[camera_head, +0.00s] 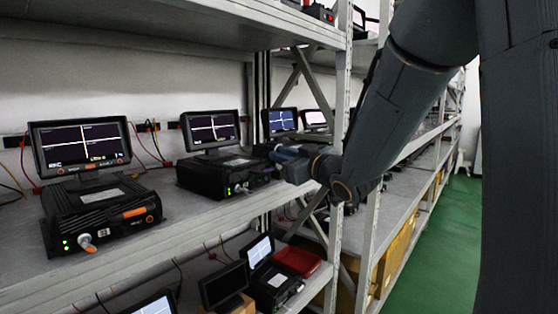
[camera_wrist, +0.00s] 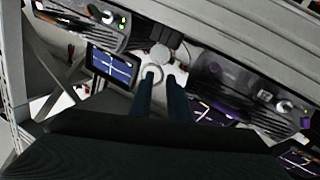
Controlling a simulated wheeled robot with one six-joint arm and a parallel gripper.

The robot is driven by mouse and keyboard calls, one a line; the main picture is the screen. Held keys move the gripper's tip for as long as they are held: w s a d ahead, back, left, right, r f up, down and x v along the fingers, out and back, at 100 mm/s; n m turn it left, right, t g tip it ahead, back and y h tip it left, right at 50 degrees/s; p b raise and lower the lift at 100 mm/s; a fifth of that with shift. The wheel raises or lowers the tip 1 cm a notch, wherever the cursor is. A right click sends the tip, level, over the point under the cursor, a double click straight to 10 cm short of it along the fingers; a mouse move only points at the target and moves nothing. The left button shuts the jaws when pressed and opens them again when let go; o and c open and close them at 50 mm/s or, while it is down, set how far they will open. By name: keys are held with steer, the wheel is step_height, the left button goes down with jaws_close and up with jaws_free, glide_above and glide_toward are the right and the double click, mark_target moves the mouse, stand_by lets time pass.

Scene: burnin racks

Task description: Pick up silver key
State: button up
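A small silver key-like piece (camera_head: 86,242) sticks out of the front of the near black unit (camera_head: 110,208) at left. A similar silver piece (camera_head: 240,188) is on the front of the second black unit (camera_head: 212,178). My gripper (camera_head: 280,154) is beside this second unit's right end; I cannot tell whether it touches. There, silver pieces show on a unit at upper left (camera_wrist: 108,17) and one at right (camera_wrist: 284,106).
Monitors (camera_head: 80,145) (camera_head: 210,130) stand on the units along the grey upper shelf (camera_head: 185,225). A shelf post (camera_head: 335,240) rises close to my arm. More units and a red box (camera_head: 297,261) are on the lower shelf. Green floor (camera_head: 440,250) is open at right.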

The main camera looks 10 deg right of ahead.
steer(key=x, duration=0.3)
steer(key=shift+w+a, duration=0.1)
steer(key=shift+w, duration=0.05)
jaws_close()
